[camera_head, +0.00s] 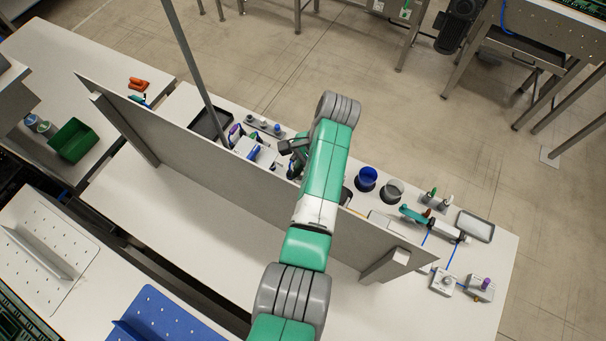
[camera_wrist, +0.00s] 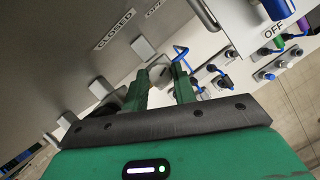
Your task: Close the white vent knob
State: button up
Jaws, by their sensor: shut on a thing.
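The white vent knob (camera_wrist: 158,71) shows in the wrist view between the two green fingers of my gripper (camera_wrist: 161,78). The fingers are shut on it, and they hide part of its sides. A "CLOSED" label (camera_wrist: 114,30) is on the pale panel above and left of the knob. Another label near the top edge is cut off and hard to read. In the head view my arm reaches over the grey upright board to the cluttered bench strip, and the knob is hidden there. Which way the knob points cannot be told clearly.
In the head view a grey upright board (camera_head: 190,176) runs along the bench. An "OFF" label (camera_wrist: 273,29) and blue cables show right of my gripper.

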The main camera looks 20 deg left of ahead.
jog(key=n+h, duration=0.1)
jog(key=n, duration=0.2)
jog(key=shift+a+n+b, duration=0.1)
jog(key=shift+n+b, duration=0.25)
jog(key=shift+n, duration=0.05)
jog(key=n+h, duration=0.1)
jog(key=n, duration=0.2)
jog(key=shift+a+n+g+h, duration=0.1)
jog(key=shift+n+g+h, duration=0.2)
jog(key=shift+h, duration=0.1)
jog(key=n, duration=0.2)
jog(key=n+h, duration=0.1)
jog(key=n, duration=0.1)
jog(key=shift+a+r+h, duration=0.1)
jog(key=shift+h, duration=0.2)
jog(key=shift+n+t+h+p, duration=0.4)
jog(key=shift+n+t+p, duration=0.1)
jog(key=shift+n, duration=1.2)
jog(key=o, duration=1)
jog(key=shift+a, duration=0.1)
